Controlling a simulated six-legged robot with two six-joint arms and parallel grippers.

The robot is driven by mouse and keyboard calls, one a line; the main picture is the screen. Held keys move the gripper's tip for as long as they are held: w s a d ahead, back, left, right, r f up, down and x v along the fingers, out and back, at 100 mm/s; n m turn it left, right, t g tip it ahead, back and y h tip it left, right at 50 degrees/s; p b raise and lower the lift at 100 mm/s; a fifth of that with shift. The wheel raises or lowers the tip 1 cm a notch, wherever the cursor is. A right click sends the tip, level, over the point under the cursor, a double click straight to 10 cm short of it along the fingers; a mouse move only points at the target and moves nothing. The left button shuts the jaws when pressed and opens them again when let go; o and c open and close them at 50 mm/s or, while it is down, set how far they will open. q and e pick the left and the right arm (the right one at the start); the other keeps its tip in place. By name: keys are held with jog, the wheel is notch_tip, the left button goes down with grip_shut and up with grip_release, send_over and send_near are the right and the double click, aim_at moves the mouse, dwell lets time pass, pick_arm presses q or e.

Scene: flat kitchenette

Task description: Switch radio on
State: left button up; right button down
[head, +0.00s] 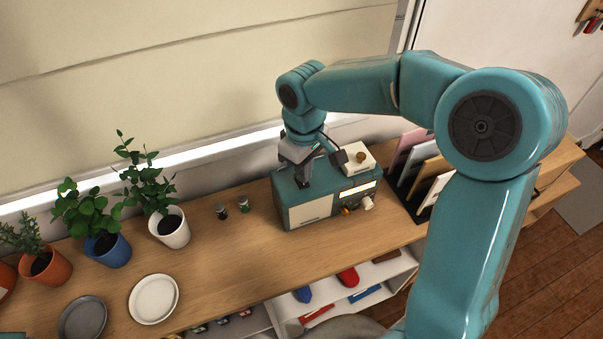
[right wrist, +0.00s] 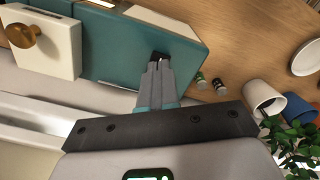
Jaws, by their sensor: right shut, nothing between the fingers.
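The radio (head: 311,211) is a teal box with a cream front panel, standing on the wooden counter. An orange knob (head: 346,211) and a white knob (head: 367,203) sit on its front. My right gripper (head: 304,184) points down at the left part of the radio's top, shut and empty. In the right wrist view the fingertips (right wrist: 159,60) are at a small dark spot on the teal top (right wrist: 112,48). The fingertips partly hide this spot, and I cannot tell whether they touch it. My left gripper is not in view.
A cream block (head: 352,168) with a brass knob (right wrist: 24,35) is at the radio's back right. A file rack (head: 424,214) stands to the right. Two small jars (head: 243,204), potted plants (head: 169,230) and plates (head: 153,298) stand to the left. The wall is close behind.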

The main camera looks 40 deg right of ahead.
notch_tip(320, 180, up, 2)
jog(key=shift+r+p, duration=0.1)
jog(key=shift+p, duration=0.45)
notch_tip(320, 180, up, 2)
jog(key=shift+r+p, duration=0.1)
jog(key=shift+p, duration=0.8)
jog(key=shift+r+p, duration=0.3)
jog(key=shift+r, duration=0.1)
jog(key=shift+s, duration=0.15)
